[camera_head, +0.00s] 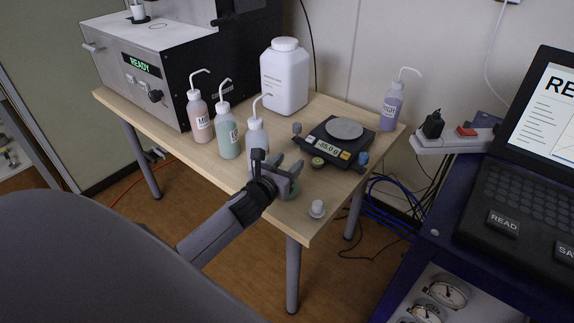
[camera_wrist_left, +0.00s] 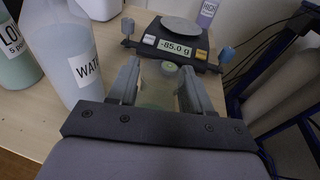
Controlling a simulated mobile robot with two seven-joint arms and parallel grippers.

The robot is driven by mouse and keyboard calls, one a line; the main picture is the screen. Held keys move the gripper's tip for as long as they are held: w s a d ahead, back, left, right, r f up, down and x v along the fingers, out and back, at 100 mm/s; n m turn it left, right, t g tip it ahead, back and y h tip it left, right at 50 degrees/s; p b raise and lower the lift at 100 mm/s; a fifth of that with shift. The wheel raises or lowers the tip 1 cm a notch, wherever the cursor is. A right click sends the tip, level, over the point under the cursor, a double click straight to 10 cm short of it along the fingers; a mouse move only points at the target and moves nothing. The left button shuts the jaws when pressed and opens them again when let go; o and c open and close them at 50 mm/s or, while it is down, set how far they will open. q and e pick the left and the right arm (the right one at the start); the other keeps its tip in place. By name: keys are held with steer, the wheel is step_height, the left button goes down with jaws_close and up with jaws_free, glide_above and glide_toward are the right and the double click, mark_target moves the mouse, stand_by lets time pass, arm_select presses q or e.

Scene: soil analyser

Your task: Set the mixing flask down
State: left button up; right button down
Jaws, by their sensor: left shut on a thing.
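My left gripper (camera_head: 284,176) is over the front right part of the wooden table, shut on the mixing flask. The flask (camera_wrist_left: 157,96) is see-through with a pale green tint and shows between the two fingers in the left wrist view. In the head view the gripper mostly hides it, and only a greenish edge (camera_head: 294,188) shows. I cannot tell whether its base touches the table. The balance (camera_head: 337,142), with a bare round pan (camera_head: 344,129), stands just beyond the gripper and reads -85.0 g. My right gripper is not in view.
The water bottle (camera_head: 257,140) stands close to the gripper's left, with green (camera_head: 228,136) and pink (camera_head: 199,118) bottles further left. A small white cap (camera_head: 317,208) is near the front right corner. A big white jug (camera_head: 285,76) and a purple bottle (camera_head: 391,104) stand behind.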

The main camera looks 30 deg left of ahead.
arm_select(q)
steer(key=o, duration=0.6)
steer(key=shift+f, duration=0.2)
steer(key=o, duration=0.4)
steer(key=shift+r, duration=0.1)
steer(key=shift+r, duration=0.1)
